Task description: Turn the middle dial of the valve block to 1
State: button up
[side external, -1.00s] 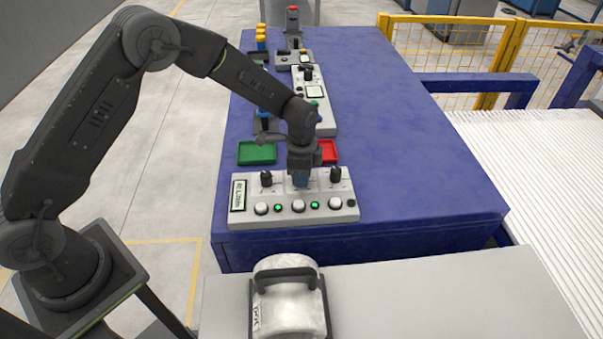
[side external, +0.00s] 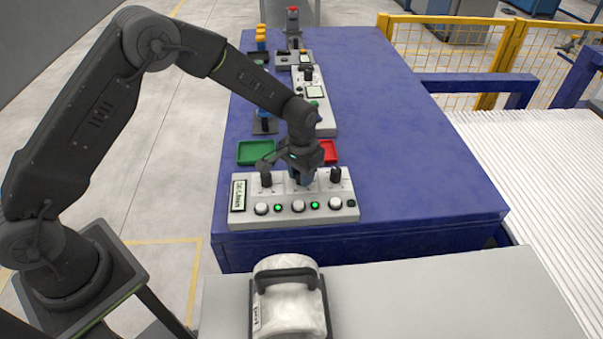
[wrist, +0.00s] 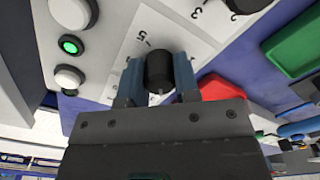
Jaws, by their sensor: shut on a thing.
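The valve block (side external: 240,220) is a pale grey panel at the table's near edge, with three black dials, white buttons and green lights. The left dial (side external: 266,179) and right dial (side external: 336,174) stand free. My gripper (side external: 301,182) points down over the middle dial and hides most of it in the side view. In the wrist view, my gripper's blue fingers (wrist: 159,75) are closed on both sides of the black middle dial (wrist: 160,68). A 5 is readable on the scale beside it. A small pale mark shows on the dial, but its exact setting is unclear.
A green tray (side external: 256,152) and a red tray (side external: 329,151) lie just behind the block. Another grey device (side external: 322,117) stands farther back. The table's right side (side external: 410,150) is clear. A white-topped object with a dark handle (side external: 288,295) sits in front.

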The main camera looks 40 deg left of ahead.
jog(key=n, duration=0.4)
jog(key=shift+n, duration=0.3)
jog(key=n, duration=0.3)
jog(key=shift+n, duration=0.3)
jog(key=n, duration=0.4)
jog(key=shift+n, duration=2.2)
jog(key=o, duration=0.9)
notch_tip(320, 180, up, 14)
jog(key=shift+f, duration=0.1)
